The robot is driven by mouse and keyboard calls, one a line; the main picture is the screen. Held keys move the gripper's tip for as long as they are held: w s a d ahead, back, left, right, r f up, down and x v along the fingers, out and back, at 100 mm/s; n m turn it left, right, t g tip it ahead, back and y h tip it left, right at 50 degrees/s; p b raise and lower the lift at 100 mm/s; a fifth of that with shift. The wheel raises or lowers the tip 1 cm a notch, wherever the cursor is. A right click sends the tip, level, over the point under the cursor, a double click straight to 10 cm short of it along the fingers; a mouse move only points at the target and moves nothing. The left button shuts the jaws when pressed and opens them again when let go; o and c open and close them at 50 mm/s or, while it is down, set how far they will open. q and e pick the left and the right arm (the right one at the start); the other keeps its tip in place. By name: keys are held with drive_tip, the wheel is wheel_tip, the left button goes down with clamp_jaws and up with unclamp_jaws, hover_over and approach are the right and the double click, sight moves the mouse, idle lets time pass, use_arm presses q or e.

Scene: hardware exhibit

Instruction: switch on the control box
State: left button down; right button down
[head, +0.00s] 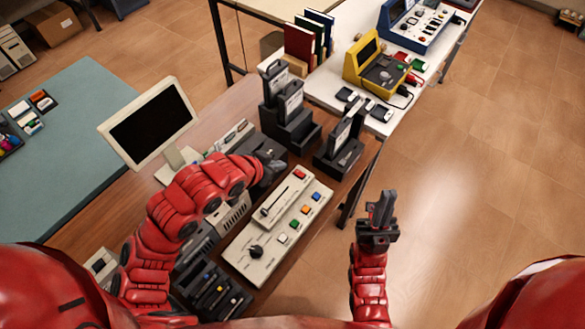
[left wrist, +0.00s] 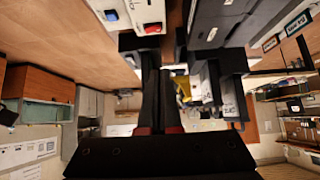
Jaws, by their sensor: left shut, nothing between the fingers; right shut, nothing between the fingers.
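The control box (head: 262,238) is a beige panel on the wooden desk, with a slider, a black knob, a red switch (head: 300,174) at its far end and a row of coloured buttons. In the left wrist view, the box's far end shows at the top, with the red switch (left wrist: 152,28) just above the fingertips. My left gripper (head: 274,163) is shut and empty, beside the far end of the box, left of the red switch. I cannot tell whether it touches the switch. My right gripper (head: 381,207) is shut and empty, over the floor right of the desk.
A monitor (head: 150,122) stands left of my left arm. Dark stands with handheld devices (head: 289,103) stand just beyond the box. A white table (head: 335,88) beyond holds a yellow instrument (head: 378,68) and a blue one (head: 414,24).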

use_arm(q)
drive_tip(key=p, duration=0.2)
hover_over(299, 174)
drive_tip(key=a, duration=0.2)
drive_tip(key=f, duration=0.6)
drive_tip(key=shift+s+f, duration=0.25)
drive_tip(key=shift+s, duration=0.05)
wheel_tip(299, 174, down, 2)
drive_tip(key=shift+d+f+p, duration=0.1)
drive_tip(key=shift+p, duration=0.6)
drive_tip(key=shift+w+f+p, duration=0.1)
drive_tip(key=shift+f+p, duration=0.2)
drive_tip(key=shift+f, duration=0.65)
drive_tip(key=shift+f, duration=0.1)
